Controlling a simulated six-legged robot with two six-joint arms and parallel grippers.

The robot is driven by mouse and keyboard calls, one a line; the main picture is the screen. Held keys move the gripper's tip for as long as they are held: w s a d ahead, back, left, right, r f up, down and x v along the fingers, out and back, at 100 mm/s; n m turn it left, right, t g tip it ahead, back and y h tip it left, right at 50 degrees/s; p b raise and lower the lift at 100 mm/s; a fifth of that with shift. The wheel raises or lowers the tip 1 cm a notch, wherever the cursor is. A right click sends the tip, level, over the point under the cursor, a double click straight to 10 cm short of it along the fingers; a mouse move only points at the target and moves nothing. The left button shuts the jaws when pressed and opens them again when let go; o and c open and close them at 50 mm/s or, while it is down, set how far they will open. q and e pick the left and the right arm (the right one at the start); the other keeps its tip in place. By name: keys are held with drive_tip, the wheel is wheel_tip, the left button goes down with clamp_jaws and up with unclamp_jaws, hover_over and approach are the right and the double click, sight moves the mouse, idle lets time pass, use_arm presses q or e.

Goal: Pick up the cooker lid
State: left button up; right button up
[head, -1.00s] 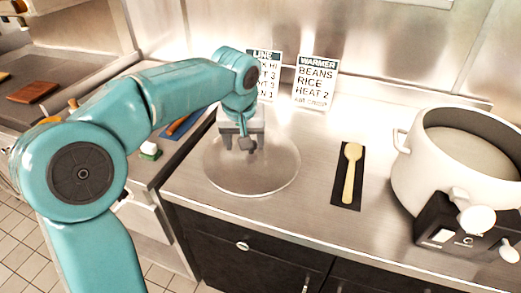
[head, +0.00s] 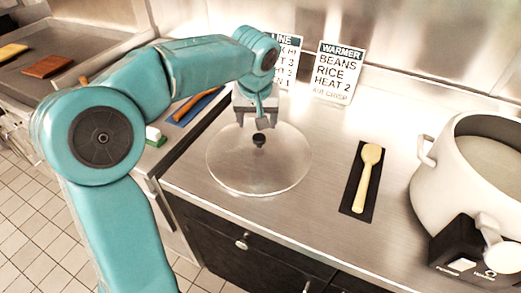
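The cooker lid (head: 258,174) is a clear round disc with a small black knob (head: 259,140). It lies flat on the steel counter. My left gripper (head: 256,122) is open and empty, its fingers pointing down just above and behind the knob in the picture. A small gap shows between fingertips and knob. The white cooker (head: 440,185) stands open at the right edge, partly cut off, with a black control box (head: 462,245) at its front. My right gripper is not in view.
A yellow spoon (head: 363,180) lies on a dark mat (head: 350,203) between lid and cooker. Two signs stand behind, one reading WARMER (head: 338,72). The counter (head: 325,150) is clear around the lid. The counter's front edge is close to the lid.

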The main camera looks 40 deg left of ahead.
sight(259, 137)
use_arm(q)
drive_tip(key=x, duration=0.3)
drive_tip(key=shift+d+f, duration=0.1)
drive_tip(key=shift+f, duration=0.25)
drive_tip(key=x, duration=0.5)
drive_tip(key=shift+w+f, duration=0.25)
drive_tip(key=shift+f, duration=0.05)
drive_tip(key=shift+s, duration=0.1)
drive_tip(key=shift+r, duration=0.1)
clamp_jaws()
